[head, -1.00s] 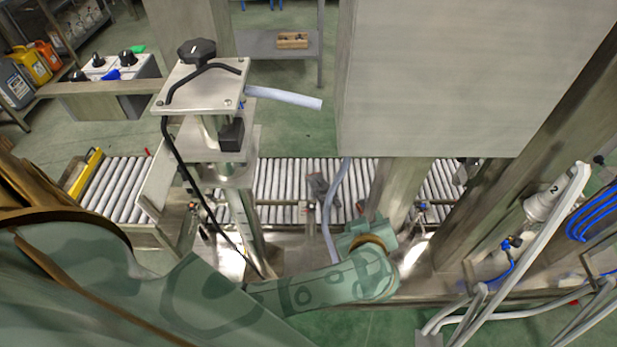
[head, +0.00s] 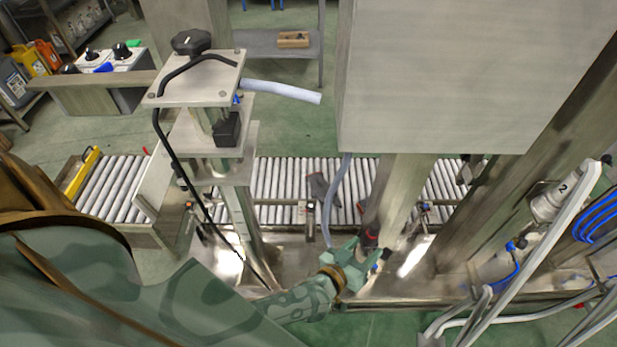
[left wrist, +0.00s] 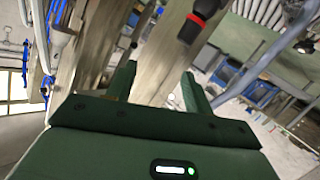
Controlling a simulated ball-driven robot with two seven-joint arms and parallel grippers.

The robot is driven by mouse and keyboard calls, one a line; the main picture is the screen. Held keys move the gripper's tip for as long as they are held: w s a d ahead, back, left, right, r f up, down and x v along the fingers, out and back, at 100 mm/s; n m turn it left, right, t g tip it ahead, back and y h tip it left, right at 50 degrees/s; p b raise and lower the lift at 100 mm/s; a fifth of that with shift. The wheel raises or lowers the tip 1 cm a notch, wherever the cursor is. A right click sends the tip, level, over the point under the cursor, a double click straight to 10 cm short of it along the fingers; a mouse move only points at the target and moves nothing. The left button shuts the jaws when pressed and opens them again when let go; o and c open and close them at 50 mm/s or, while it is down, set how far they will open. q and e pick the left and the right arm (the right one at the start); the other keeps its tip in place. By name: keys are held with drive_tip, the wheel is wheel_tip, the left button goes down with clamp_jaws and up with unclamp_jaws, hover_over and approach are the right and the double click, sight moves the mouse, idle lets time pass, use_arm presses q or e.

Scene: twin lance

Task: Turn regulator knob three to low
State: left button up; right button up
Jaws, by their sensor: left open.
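My left gripper (head: 362,251) is at the foot of the metal post right of centre, its fingers apart and nothing visible between them. It also shows in the left wrist view (left wrist: 156,78), open in front of a grey post. A black part with a red band (head: 370,238) is close by the fingers; a similar part (left wrist: 194,22) shows beyond them in the left wrist view. I cannot tell whether they touch. A white cylindrical unit marked 2 (head: 546,204) is at the right. I see no readable number three, so I cannot identify knob three. My right gripper is out of view.
A roller conveyor (head: 285,180) runs behind the posts. A large grey cabinet (head: 435,80) overhangs the centre right. A machine head with a black knob (head: 192,42) stands left of centre. Pale pipes (head: 520,260) and blue hoses (head: 598,215) crowd the right.

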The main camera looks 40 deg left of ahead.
use_arm(q)
drive_tip(key=s+a+f+m+g+b, duration=0.1)
drive_tip(key=s+f+g, duration=0.3)
drive_tip(key=s+f, duration=0.4)
drive_tip(key=s+a+f+m+g+b, duration=0.1)
drive_tip(key=s+a+f+g, duration=0.3)
drive_tip(key=s+f, duration=0.4)
wheel_tip(320, 180, down, 5)
drive_tip(key=shift+s+r+m, duration=0.2)
drive_tip(key=shift+s+m, duration=0.1)
drive_tip(key=shift+m, duration=0.5)
drive_tip(key=shift+c, duration=0.3)
